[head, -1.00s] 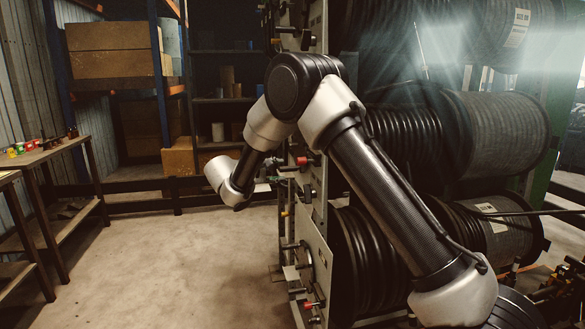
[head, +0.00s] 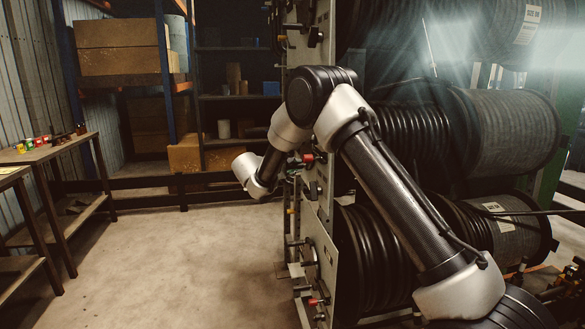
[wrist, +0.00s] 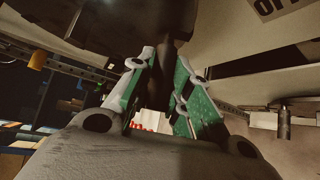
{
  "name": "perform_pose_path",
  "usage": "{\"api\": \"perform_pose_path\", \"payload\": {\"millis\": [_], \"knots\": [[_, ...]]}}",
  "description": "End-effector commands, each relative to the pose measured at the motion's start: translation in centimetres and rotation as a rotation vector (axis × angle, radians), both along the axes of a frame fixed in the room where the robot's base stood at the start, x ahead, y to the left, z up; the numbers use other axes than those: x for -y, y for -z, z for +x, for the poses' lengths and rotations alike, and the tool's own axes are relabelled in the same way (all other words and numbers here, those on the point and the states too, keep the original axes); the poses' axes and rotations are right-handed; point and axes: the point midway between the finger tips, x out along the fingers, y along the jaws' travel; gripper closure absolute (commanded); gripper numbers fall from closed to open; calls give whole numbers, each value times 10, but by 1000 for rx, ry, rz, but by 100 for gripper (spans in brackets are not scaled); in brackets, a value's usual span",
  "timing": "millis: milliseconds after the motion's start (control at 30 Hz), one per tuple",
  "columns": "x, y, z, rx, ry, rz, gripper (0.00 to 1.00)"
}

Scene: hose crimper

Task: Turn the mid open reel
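The middle reel (head: 425,140) is a large black coil of hose on the rack, partly hidden behind my arm. A red-tipped knob (head: 308,158) sticks out of the rack's side panel at that reel's height. My gripper is hidden in the head view, behind my wrist and the panel's edge. In the wrist view my gripper (wrist: 160,95) shows two fingers with green pads, spread to either side of a dark upright piece (wrist: 157,85). That piece joins a larger dark shape above. I cannot tell whether the pads touch it.
Another hose reel (head: 370,260) sits below and more reels above. Knobs and levers jut from the side panel (head: 320,255). A workbench (head: 45,152) stands at left and shelves with boxes (head: 120,62) at the back. The floor (head: 190,260) between is clear.

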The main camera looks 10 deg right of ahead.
Motion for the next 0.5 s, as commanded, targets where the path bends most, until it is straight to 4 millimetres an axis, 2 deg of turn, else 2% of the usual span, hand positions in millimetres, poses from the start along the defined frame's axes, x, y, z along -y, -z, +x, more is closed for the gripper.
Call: {"api": "perform_pose_path", "payload": {"millis": [67, 267, 500], "knots": [[0, 0, 0, 0, 0, 0, 100], [0, 0, -1, -5, 0, 1, 100], [-1, -7, -15, -179, 2, 2, 100]]}}
